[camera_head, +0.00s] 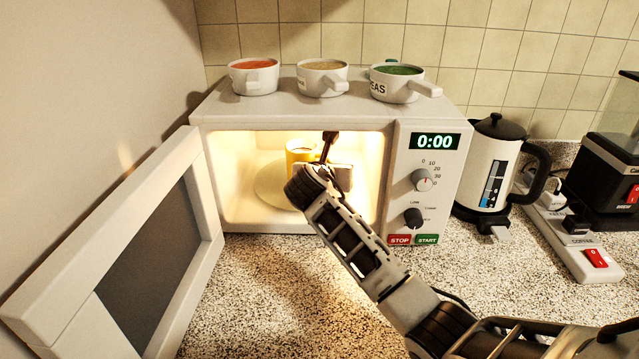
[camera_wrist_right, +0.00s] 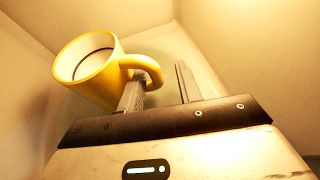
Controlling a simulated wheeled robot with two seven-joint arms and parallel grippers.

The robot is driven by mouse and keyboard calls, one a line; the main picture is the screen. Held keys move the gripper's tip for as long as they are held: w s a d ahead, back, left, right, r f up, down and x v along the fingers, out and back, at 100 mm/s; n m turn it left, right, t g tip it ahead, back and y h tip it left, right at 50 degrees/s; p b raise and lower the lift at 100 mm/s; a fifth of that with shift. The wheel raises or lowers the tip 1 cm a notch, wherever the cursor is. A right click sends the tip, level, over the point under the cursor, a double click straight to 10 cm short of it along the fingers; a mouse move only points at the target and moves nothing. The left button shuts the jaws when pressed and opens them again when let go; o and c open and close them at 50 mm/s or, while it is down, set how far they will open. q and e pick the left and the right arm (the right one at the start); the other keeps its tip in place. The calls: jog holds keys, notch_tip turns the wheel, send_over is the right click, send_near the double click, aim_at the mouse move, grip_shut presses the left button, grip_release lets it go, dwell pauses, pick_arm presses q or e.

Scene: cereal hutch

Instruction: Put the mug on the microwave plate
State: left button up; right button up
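The yellow mug (camera_head: 299,151) is inside the open, lit microwave (camera_head: 290,112), over the round plate (camera_head: 268,187). My right arm hides its base, so I cannot tell whether it touches the plate. My right gripper (camera_head: 326,150) is inside the microwave, just right of the mug. In the right wrist view, the mug (camera_wrist_right: 90,68) is at the left with its handle toward my right gripper (camera_wrist_right: 160,82). The fingers are apart; the left finger is at the handle, seemingly within or against its loop. The right finger stands clear. My left gripper is out of view.
The microwave door (camera_head: 150,260) stands wide open at the left. Bowls with orange (camera_head: 254,77), tan (camera_head: 322,78) and green (camera_head: 397,84) contents stand on top. A kettle (camera_head: 490,175), power strip (camera_head: 570,235) and black appliance (camera_head: 605,185) are at the right. The front counter (camera_head: 270,290) is clear.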

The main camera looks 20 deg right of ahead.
jog(key=s+a, duration=0.7)
jog(key=s, duration=0.2)
jog(key=shift+s+a, duration=0.15)
